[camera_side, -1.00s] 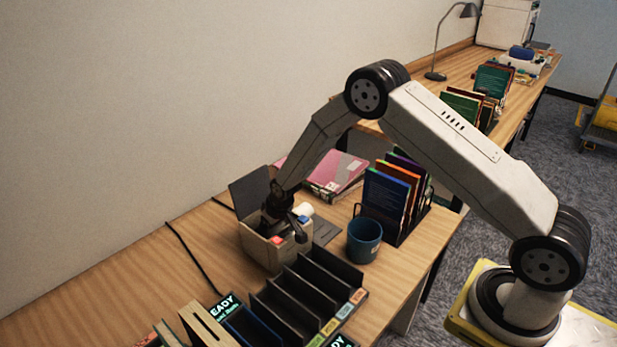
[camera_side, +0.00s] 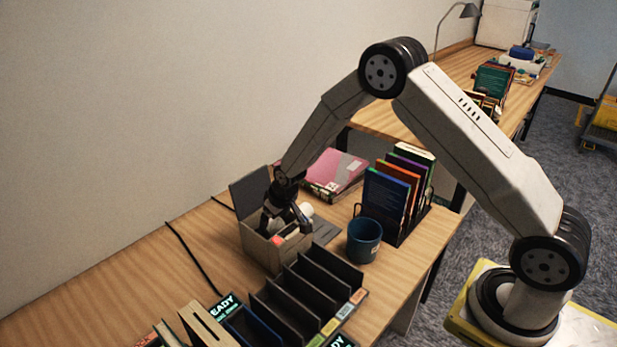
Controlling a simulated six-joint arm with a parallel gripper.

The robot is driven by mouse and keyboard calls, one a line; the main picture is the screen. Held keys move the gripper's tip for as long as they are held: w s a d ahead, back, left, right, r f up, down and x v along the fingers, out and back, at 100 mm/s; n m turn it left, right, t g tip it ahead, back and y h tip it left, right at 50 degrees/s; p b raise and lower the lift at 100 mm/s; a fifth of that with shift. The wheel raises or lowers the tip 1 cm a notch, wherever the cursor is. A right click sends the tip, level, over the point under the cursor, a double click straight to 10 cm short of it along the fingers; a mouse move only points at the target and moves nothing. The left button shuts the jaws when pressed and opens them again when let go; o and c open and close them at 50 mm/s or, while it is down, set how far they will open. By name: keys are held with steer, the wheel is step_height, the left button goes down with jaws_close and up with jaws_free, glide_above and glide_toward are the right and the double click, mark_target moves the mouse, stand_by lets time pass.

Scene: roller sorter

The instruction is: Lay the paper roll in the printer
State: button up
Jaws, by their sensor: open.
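A beige box with a raised dark lid, which looks like the printer (camera_side: 262,252), stands on the desk against the wall side. A small white rounded thing, likely the paper roll (camera_side: 306,210), shows at the box's right side, partly behind my gripper. My gripper (camera_side: 287,226) is open, pointing down over the box's opening. Its fingers hide much of the inside, and I cannot tell whether they touch the roll. A small red patch (camera_side: 277,240) shows at the box's front edge.
A dark divided rack (camera_side: 300,300) stands close in front of the box. A blue mug (camera_side: 364,240) and a rack of upright books (camera_side: 393,195) are to the right. A pink binder (camera_side: 335,170) lies behind. Bare desk (camera_side: 150,275) is at the left.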

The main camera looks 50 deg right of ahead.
steer(key=v, duration=0.3)
steer(key=shift+s+r, duration=0.1)
steer(key=shift+r, duration=0.1)
stand_by(0.8)
steer(key=s+r, duration=0.5)
steer(key=s, duration=0.7)
steer(key=s+r+g, duration=0.1)
steer(key=s+r, duration=0.4)
steer(key=s, duration=0.7)
steer(key=shift+s+r, duration=0.3)
steer(key=shift+r, duration=0.05)
